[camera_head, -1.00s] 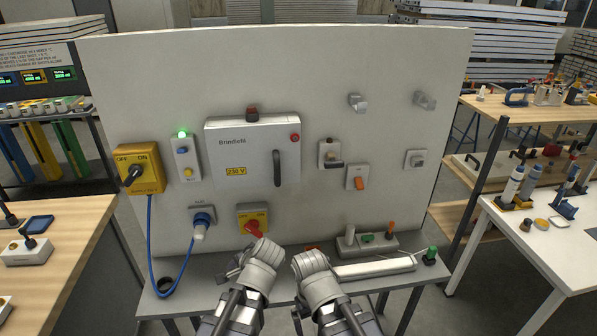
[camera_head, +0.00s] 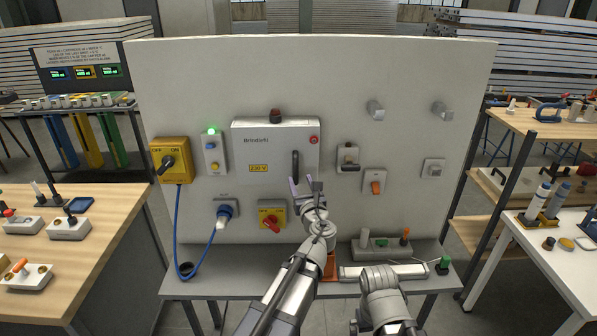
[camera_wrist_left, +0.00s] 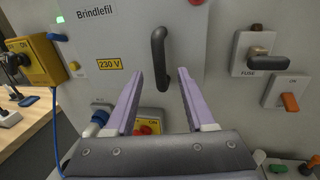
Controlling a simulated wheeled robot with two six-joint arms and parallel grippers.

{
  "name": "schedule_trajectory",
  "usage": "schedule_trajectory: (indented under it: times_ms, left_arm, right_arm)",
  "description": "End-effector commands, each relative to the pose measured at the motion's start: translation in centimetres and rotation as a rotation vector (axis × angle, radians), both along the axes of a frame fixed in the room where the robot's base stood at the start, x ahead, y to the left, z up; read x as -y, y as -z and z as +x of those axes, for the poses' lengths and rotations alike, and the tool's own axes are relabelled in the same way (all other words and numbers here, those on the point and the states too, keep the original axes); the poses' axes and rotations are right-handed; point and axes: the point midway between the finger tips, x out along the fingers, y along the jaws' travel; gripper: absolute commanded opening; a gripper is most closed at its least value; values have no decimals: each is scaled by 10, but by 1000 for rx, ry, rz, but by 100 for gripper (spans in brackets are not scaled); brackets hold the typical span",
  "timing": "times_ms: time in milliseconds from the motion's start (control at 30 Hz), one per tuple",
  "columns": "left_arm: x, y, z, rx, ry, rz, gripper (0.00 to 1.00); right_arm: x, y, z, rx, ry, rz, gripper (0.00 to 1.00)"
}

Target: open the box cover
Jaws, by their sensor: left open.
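The grey box cover (camera_head: 262,140), labelled "Brindlefil" with a yellow 230 V sticker, is closed flat on the white panel. Its dark vertical handle (camera_head: 295,166) is on the right side of the cover. In the left wrist view the handle (camera_wrist_left: 159,58) hangs ahead of and between the fingers, apart from them. My left gripper (camera_head: 306,187) is open and empty, just below the handle; its purple fingers also show in the left wrist view (camera_wrist_left: 155,100). My right arm shows low in the head view, but its fingers cannot be made out.
A fuse holder (camera_head: 348,158) and an orange switch (camera_head: 375,182) are right of the box. A yellow switch with a red knob (camera_head: 272,217) and a blue plug (camera_head: 224,210) are below. The grey shelf (camera_head: 225,284) runs along the panel's foot.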

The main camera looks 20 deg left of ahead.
Motion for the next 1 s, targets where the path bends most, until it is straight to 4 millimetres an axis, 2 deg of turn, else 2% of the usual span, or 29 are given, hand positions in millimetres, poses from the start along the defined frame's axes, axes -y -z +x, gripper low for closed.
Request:
schedule_trajectory:
  times_ms: [400,533,767,1000]
  left_arm:
    - [-27,0,55,0,-2,-3,55]
    - [-32,0,62,0,-1,-3,55]
    - [-32,0,62,0,0,-3,55]
    - [-32,0,62,0,0,-3,29]
  right_arm:
    - [0,0,0,0,0,0,100]
    - [0,0,0,0,0,0,100]
    - [0,0,0,0,0,0,100]
    - [0,0,0,0,0,0,100]
